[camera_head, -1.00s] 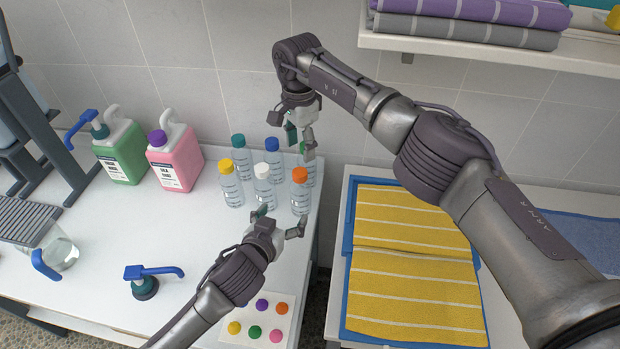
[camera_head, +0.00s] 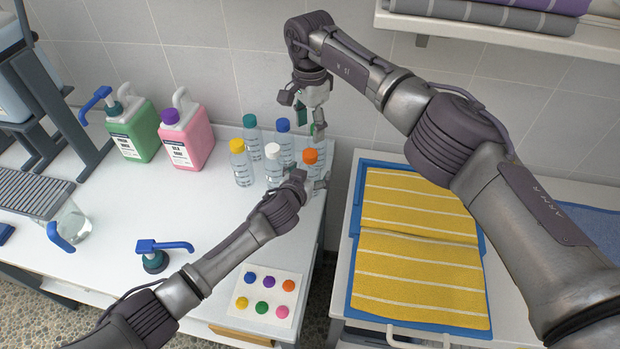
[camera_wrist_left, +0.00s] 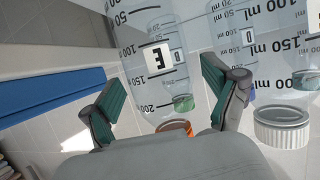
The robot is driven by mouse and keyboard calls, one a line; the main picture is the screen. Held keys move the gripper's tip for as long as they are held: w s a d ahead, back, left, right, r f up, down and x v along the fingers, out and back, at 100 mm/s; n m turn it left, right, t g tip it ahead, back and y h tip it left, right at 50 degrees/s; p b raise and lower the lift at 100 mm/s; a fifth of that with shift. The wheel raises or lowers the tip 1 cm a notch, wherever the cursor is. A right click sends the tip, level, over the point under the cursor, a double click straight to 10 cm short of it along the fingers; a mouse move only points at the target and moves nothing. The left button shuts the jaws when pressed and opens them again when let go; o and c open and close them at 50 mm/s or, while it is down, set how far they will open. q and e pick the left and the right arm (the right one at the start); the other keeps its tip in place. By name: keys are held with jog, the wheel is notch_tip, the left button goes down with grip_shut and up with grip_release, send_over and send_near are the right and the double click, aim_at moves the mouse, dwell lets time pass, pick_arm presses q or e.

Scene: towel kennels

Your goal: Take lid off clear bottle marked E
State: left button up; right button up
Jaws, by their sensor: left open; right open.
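The clear bottle marked E (camera_wrist_left: 158,60) has an orange lid (camera_wrist_left: 174,127) and appears upside down in the left wrist view. In the head view, the orange lid (camera_head: 310,156) tops the front right bottle of the cluster. My left gripper (camera_head: 312,180) is open at the front of this bottle. In the left wrist view its two green-padded fingers lie on either side of the bottle's picture; contact cannot be told. My right gripper (camera_head: 311,114) is open and empty above the back of the cluster.
Bottles with white (camera_head: 273,151), yellow (camera_head: 237,145), teal (camera_head: 249,121) and blue (camera_head: 283,125) lids stand close by. A card with coloured dots (camera_head: 266,293) lies at the front of the white table. A yellow striped towel (camera_head: 415,255) lies at right, beyond a gap.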

pick_arm(q)
jog(key=shift+w+d+f, duration=0.1)
jog(key=shift+w, duration=0.1)
grip_shut()
dwell(0.5)
